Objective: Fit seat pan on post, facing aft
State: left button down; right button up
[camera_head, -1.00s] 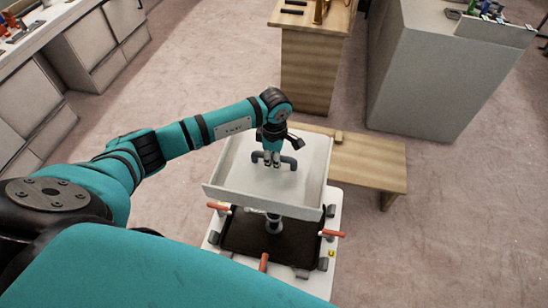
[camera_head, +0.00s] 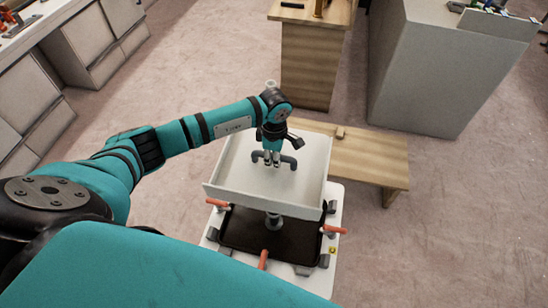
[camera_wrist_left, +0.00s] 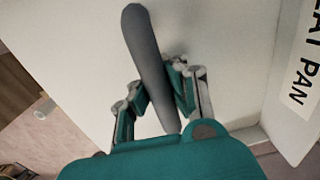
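The seat pan (camera_head: 305,177) is a white, shallow tray with raised sides, seen over the fixture in the head view. The wrist view shows its white surface (camera_wrist_left: 225,35) and a label ending in "AT PAN". My left gripper (camera_head: 272,163) comes from above, with its fingers on both sides of the pan's grey handle (camera_wrist_left: 148,60), closed around it. A short grey post (camera_head: 274,221) stands on a dark plate below the pan's near edge. Its top is hidden by the pan, so I cannot tell if they touch. My right gripper is not in view.
The dark plate (camera_head: 250,236) lies on a white base (camera_head: 334,215) with several orange-handled clamps (camera_head: 333,229) around it. A low wooden bench (camera_head: 375,160) stands behind right. A wooden cabinet (camera_head: 305,65) and grey counter (camera_head: 430,80) are farther back. The carpet at right is clear.

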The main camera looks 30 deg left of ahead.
pick_arm(q)
jog(key=shift+w+f+b, duration=0.1)
jog(key=shift+f+b, duration=0.85)
jog(key=shift+f, duration=0.1)
jog(key=c, duration=2)
grip_release()
jog(key=o, duration=0.6)
jog(key=shift+f, duration=0.1)
notch_tip(320, 180, up, 12)
jog(key=shift+r, duration=0.1)
